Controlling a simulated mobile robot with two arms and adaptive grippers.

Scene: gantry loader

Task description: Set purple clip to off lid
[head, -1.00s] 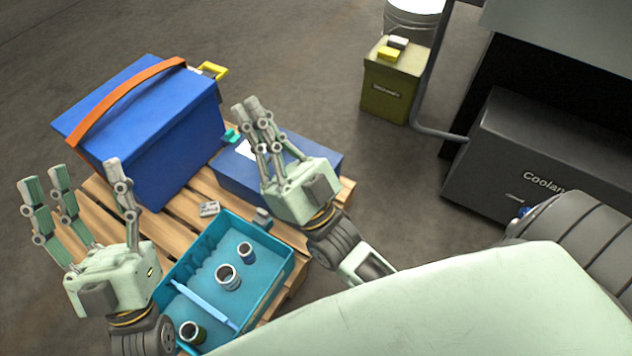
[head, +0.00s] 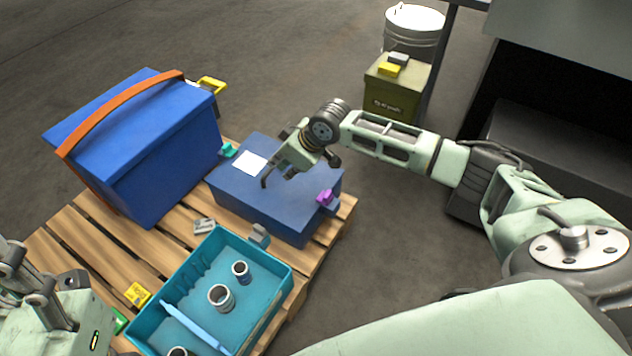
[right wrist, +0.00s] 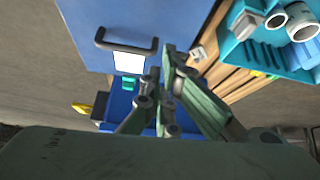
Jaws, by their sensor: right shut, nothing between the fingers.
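The purple clip (head: 325,197) sits at the right front edge of the low blue box, by the rim of its lid (head: 238,190). I cannot tell whether it grips the lid or stands clear of it. The lid has a white label (head: 250,162) and a dark handle (head: 265,181), also seen in the right wrist view (right wrist: 127,46). My right gripper (head: 287,160) is over the lid, left of and behind the clip; its fingers (right wrist: 163,80) are shut and empty. My left gripper (head: 30,275) is partly cut off at the lower left; its opening is unclear.
A teal clip (head: 228,150) is at the box's far left edge. A tall blue box with an orange strap (head: 120,105) stands left. A teal tray (head: 284,285) holding several parts is in front. An olive box (head: 395,95) stands behind. All but the olive box rest on a pallet (head: 88,228).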

